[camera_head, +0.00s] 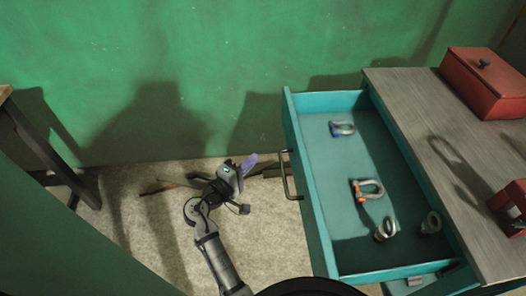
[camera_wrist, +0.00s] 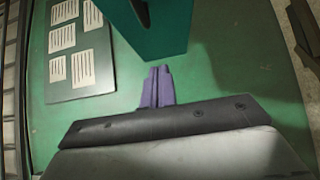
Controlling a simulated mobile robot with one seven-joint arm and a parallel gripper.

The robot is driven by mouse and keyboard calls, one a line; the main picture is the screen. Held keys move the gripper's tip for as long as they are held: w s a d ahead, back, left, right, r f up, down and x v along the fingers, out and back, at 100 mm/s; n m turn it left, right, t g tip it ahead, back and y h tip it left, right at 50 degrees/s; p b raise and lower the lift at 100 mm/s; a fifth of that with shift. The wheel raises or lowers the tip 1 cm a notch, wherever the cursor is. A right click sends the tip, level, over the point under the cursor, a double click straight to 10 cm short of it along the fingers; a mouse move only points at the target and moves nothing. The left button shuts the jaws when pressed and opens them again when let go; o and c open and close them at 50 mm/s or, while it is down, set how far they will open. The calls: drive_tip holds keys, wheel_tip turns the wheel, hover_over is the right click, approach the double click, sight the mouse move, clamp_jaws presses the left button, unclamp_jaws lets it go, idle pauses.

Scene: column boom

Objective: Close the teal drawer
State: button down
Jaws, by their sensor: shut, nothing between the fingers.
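The teal drawer (camera_head: 314,205) stands pulled out to the left from a cabinet with a grey wooden top. Its dark bar handle (camera_head: 289,176) is on its left-facing front. Several metal shackles and rings lie inside, among them one with a blue pin (camera_head: 342,129) and one with an orange pin (camera_head: 368,189). My gripper (camera_head: 250,162), with purple fingers, is left of the drawer front, apart from the handle. In the wrist view its fingers (camera_wrist: 157,87) are together and empty, and a teal panel (camera_wrist: 150,28) is beyond them.
A dark-legged table (camera_head: 45,135) is at the left. Green wall is behind. Papers on a board (camera_wrist: 75,45) show in the wrist view.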

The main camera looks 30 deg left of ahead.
sight(372, 147)
drive_tip(key=w+d+p, duration=0.1)
drive_tip(key=w, duration=0.2)
drive_tip(key=w+d+p, duration=0.1)
drive_tip(key=w, duration=0.2)
drive_tip(key=w+d+p, duration=0.1)
drive_tip(key=w+d, duration=0.1)
drive_tip(key=w, duration=0.1)
drive_tip(key=shift+w+r, duration=0.15)
drive_tip(key=shift+w, duration=0.2)
drive_tip(key=shift+w+d, duration=0.3)
drive_tip(key=shift+d, duration=0.15)
drive_tip(key=w+d, duration=0.5)
drive_tip(key=d, duration=0.3)
drive_tip(key=w+d, duration=0.6)
drive_tip(key=d, duration=0.2)
drive_tip(key=w+d+p, duration=0.1)
drive_tip(key=w+d, duration=0.5)
drive_tip(key=d, duration=0.3)
drive_tip(key=shift+w+d, duration=0.1)
drive_tip(key=shift+d, duration=0.15)
